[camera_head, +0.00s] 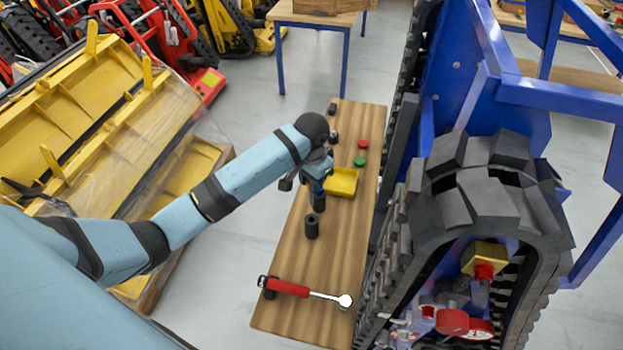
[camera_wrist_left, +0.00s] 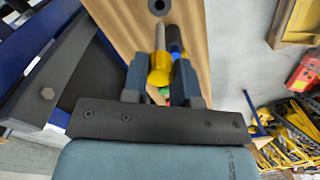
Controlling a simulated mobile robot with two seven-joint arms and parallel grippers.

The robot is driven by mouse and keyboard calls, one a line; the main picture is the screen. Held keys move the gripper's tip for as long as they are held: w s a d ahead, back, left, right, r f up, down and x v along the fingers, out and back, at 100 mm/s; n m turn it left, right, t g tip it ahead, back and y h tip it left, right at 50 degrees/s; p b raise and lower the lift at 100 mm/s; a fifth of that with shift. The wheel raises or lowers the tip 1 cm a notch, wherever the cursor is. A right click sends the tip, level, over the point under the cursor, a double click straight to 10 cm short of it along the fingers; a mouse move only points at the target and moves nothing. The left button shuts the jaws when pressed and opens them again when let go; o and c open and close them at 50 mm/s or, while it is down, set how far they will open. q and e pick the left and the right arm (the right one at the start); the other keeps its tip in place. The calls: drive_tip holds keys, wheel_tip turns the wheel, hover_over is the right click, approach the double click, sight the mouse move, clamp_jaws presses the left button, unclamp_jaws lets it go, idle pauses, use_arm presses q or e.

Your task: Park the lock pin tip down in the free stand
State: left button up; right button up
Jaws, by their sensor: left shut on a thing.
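My left gripper (camera_head: 318,172) is over the wooden bench, beside the yellow tray. In the left wrist view its fingers (camera_wrist_left: 161,88) are closed around the yellow handle (camera_wrist_left: 160,72) of the lock pin. The pin's grey shaft (camera_wrist_left: 160,38) points away from the handle, toward the top of that view. A dark cylindrical stand (camera_head: 319,201) is just below the gripper, and a blue-handled piece (camera_wrist_left: 174,38) shows near the pin. A second dark stand (camera_head: 311,227) stands nearer me; its open hole shows empty in the left wrist view (camera_wrist_left: 158,6). My right gripper is not in view.
The yellow tray (camera_head: 343,183) is right of the gripper. A red piece (camera_head: 363,144), a green piece (camera_head: 360,161) and small black parts (camera_head: 333,108) lie farther back. A red-handled ratchet (camera_head: 290,287) lies at the near end. A tracked carrier (camera_head: 480,200) borders the bench's right side.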

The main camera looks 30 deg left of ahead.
sight(311, 204)
use_arm(q)
drive_tip(key=shift+f, duration=0.75)
drive_tip(key=shift+f+b, duration=0.45)
drive_tip(key=shift+f, duration=1.45)
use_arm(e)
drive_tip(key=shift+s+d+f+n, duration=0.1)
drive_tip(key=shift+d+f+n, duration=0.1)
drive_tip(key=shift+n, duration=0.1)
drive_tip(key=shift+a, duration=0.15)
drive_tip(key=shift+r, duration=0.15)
use_arm(q)
drive_tip(key=shift+p, duration=0.55)
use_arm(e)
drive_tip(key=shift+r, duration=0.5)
use_arm(q)
drive_tip(key=shift+f, duration=0.3)
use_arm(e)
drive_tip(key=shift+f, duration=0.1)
use_arm(q)
drive_tip(key=shift+f+b, duration=0.45)
drive_tip(key=shift+f, duration=1.55)
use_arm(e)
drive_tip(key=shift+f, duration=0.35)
use_arm(q)
drive_tip(key=shift+f+b, duration=0.55)
drive_tip(key=shift+f, duration=1.75)
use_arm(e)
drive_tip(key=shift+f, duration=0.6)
